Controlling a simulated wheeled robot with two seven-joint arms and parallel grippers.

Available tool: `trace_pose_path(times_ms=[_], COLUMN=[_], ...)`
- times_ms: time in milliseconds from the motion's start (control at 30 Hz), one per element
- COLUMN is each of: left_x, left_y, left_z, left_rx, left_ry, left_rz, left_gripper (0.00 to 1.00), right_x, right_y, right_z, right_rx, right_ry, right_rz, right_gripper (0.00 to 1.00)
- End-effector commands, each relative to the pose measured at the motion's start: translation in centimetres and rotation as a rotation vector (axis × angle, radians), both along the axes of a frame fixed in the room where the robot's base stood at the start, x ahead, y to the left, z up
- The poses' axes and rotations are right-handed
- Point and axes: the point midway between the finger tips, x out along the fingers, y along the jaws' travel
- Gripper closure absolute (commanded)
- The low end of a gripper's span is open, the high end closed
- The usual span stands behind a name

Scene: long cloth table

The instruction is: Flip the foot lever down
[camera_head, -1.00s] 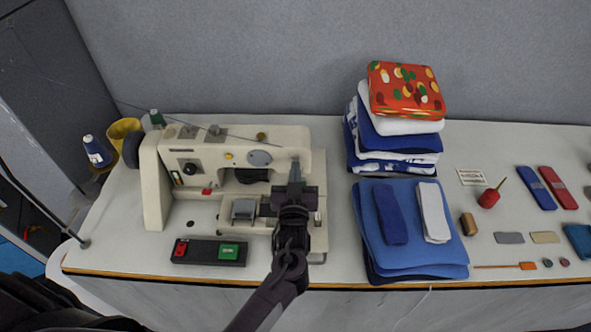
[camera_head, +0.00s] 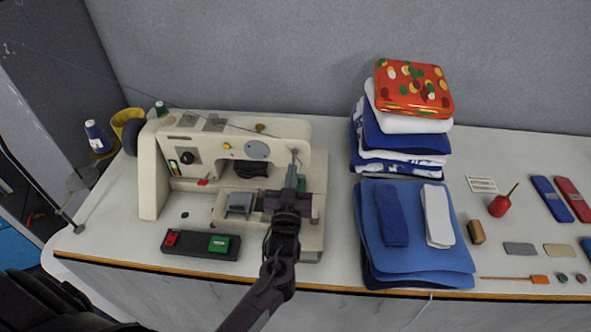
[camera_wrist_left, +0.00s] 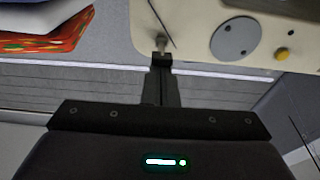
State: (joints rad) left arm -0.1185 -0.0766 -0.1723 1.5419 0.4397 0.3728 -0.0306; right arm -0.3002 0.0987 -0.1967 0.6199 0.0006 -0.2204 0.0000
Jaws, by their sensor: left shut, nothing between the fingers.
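A cream sewing machine (camera_head: 215,135) stands at the left of the table. A small metal lever (camera_wrist_left: 160,40), which looks like the foot lever, sticks out from the machine's head at the top of the left wrist view. It also shows small at the right end of the head in the head view (camera_head: 296,153). My left gripper (camera_head: 291,170) is shut and empty, its fingertips right by the lever. In the left wrist view the fingertips (camera_wrist_left: 161,60) meet the lever's end; I cannot tell whether they touch. My right gripper is not in view.
A black switch box (camera_head: 190,252) with red and green buttons lies in front of the machine. Folded blue cloths (camera_head: 415,262) and a tall cloth stack (camera_head: 400,150) stand to the right. Grey wall panels are close behind. Small sewing items lie at the far right.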

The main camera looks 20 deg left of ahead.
Motion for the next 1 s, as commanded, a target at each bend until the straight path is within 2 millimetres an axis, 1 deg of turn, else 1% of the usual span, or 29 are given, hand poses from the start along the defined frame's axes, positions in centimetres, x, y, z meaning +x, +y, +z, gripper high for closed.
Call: trace_pose_path(times_ms=[33, 133, 200, 300, 433, 567, 800, 900, 1000], left_x=[0.0, 0.1, 0.1, 0.1, -0.4, -2.0, -5.8, -6.7, -7.2], left_y=[0.0, 0.0, 0.0, 0.0, -0.1, -0.6, -1.6, -1.9, -2.1], left_z=[-0.6, -1.1, -0.7, -0.7, -1.0, -1.6, -2.4, -2.5, -2.5], left_rx=[0.000, 0.000, 0.000, 0.000, -0.001, -0.001, 0.000, 0.000, 0.000], left_ry=[0.001, 0.001, 0.000, 0.000, 0.002, 0.003, 0.004, 0.002, 0.001], left_rz=[0.001, 0.001, 0.001, 0.001, 0.000, 0.000, 0.001, 0.001, 0.001], left_gripper=[1.00, 1.00, 1.00, 1.00, 1.00, 1.00, 1.00, 1.00, 1.00], right_x=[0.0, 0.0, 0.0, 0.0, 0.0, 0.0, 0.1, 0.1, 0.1], right_y=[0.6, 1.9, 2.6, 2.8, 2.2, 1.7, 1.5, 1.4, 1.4], right_z=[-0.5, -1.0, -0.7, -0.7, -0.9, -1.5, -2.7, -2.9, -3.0], right_rx=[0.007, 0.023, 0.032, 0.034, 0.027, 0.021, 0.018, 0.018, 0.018], right_ry=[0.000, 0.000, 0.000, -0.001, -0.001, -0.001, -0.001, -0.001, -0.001], right_rz=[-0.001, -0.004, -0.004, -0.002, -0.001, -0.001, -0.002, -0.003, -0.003], right_gripper=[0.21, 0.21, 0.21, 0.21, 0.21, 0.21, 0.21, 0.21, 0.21])
